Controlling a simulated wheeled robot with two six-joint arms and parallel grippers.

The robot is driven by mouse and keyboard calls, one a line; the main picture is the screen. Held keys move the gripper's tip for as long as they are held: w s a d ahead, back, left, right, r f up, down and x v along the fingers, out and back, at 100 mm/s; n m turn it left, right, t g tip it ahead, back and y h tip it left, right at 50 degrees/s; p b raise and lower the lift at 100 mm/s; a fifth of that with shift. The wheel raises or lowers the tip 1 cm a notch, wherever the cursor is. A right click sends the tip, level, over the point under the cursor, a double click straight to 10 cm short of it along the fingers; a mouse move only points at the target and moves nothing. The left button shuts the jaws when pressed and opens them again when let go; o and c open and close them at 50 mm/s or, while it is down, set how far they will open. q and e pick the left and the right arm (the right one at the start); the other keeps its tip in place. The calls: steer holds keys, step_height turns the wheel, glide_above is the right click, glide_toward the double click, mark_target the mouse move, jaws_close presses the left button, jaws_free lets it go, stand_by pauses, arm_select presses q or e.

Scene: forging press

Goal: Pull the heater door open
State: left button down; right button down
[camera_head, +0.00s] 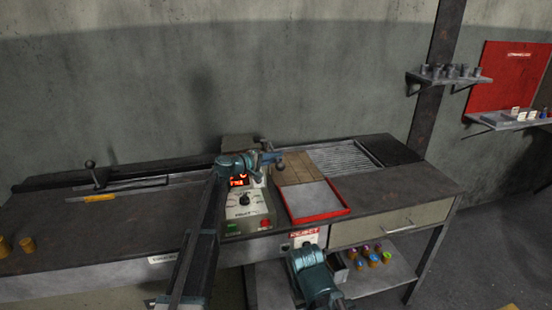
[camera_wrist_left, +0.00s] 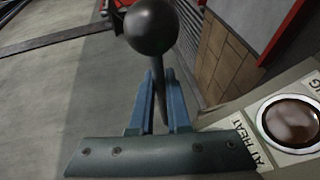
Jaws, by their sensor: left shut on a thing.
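The heater (camera_head: 243,205) stands on the bench with a lit red display, a dial and green and red buttons on its front. Its door is mostly hidden behind my left wrist, so I cannot tell how far it is open. My left gripper (camera_head: 270,158) is at the top right of the heater. In the left wrist view, the blue fingers of my left gripper (camera_wrist_left: 160,82) are shut around a dark handle rod with a black ball knob (camera_wrist_left: 150,27) beyond the fingertips. My right arm's teal wrist shows low in the head view; its fingers do not show.
A red-rimmed tray (camera_head: 318,216) lies right of the heater, with tan blocks (camera_head: 294,168) and a grille (camera_head: 342,157) behind it. A lever with a ball knob (camera_head: 90,164) and a yellow-handled tool (camera_head: 98,198) are on the left bench. Coloured pieces (camera_head: 374,256) sit on the lower shelf.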

arm_select(q)
steer(key=shift+w+r+p, duration=0.1)
steer(key=shift+r+p, duration=0.3)
steer(key=shift+p, duration=0.1)
steer(key=w+a+r+n+g+p, duration=0.2)
steer(key=w+r+n+p, duration=0.3)
steer(key=r+p, duration=0.7)
steer(key=shift+w+a+r+g+p, duration=0.2)
steer(key=shift+w+g+p, duration=0.65)
steer(key=shift+p, duration=1.3)
steer(key=shift+w+t, duration=0.2)
steer(key=shift+t, duration=0.05)
steer(key=c, duration=0.9)
jaws_free()
steer(key=shift+s+a, duration=0.1)
steer(key=shift+r+p+v, duration=0.2)
steer(key=shift+p+v, duration=2.25)
steer(key=shift+v, duration=4.35)
